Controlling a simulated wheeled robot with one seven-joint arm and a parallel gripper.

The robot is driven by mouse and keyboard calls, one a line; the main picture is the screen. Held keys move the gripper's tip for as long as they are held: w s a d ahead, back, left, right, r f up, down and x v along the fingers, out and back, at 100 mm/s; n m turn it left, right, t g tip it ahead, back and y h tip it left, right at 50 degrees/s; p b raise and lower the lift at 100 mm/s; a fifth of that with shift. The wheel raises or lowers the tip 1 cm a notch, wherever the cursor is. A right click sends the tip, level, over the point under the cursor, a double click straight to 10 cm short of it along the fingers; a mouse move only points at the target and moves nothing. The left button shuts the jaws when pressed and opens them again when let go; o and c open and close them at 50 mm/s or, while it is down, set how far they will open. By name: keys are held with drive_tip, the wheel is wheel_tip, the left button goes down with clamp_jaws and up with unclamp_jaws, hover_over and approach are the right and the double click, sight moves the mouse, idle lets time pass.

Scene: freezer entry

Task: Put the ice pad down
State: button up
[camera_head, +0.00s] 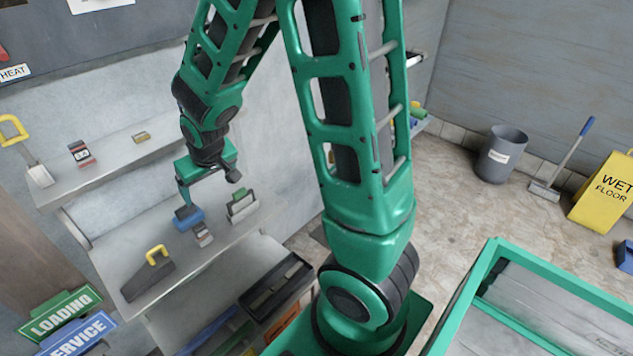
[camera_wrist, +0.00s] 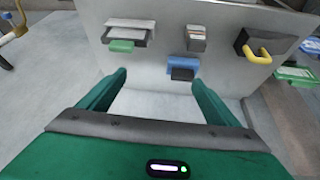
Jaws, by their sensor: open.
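A blue pad-like item (camera_head: 190,222), which I take to be the ice pad, rests on the lower grey shelf (camera_head: 130,250). A small dark block sits against it. In the wrist view the blue item (camera_wrist: 182,63) lies beyond my fingertips, nearer the right finger. My gripper (camera_head: 208,188) hangs just over the shelf, close to the blue item. In the wrist view my gripper (camera_wrist: 160,78) is open, with nothing between its fingers. I cannot tell whether a finger touches the blue item.
A grey block with a yellow handle (camera_head: 158,262), a small red-grey box (camera_head: 203,235) and a green-and-white holder (camera_head: 242,206) share the shelf. An upper shelf (camera_head: 110,152) is behind. A dark tray (camera_head: 275,288) stands below. Floor holds a grey bin (camera_head: 501,155) and yellow sign (camera_head: 606,190).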

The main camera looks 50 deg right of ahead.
drive_tip(key=s+d+r+m+g, duration=0.2)
drive_tip(key=s+d+r, duration=0.2)
drive_tip(key=s+d, duration=0.25)
drive_tip(key=s+d+r+m+g, duration=0.1)
drive_tip(key=s+d+r, duration=0.2)
drive_tip(key=s+d, duration=0.35)
drive_tip(key=s+r+m+g+y, duration=0.1)
drive_tip(key=s+r+m+g, duration=0.1)
drive_tip(key=s, duration=1.5)
drive_tip(key=shift+s+a+r+m, duration=0.15)
drive_tip(key=shift+a+r+m, duration=0.2)
drive_tip(key=shift+r, duration=0.5)
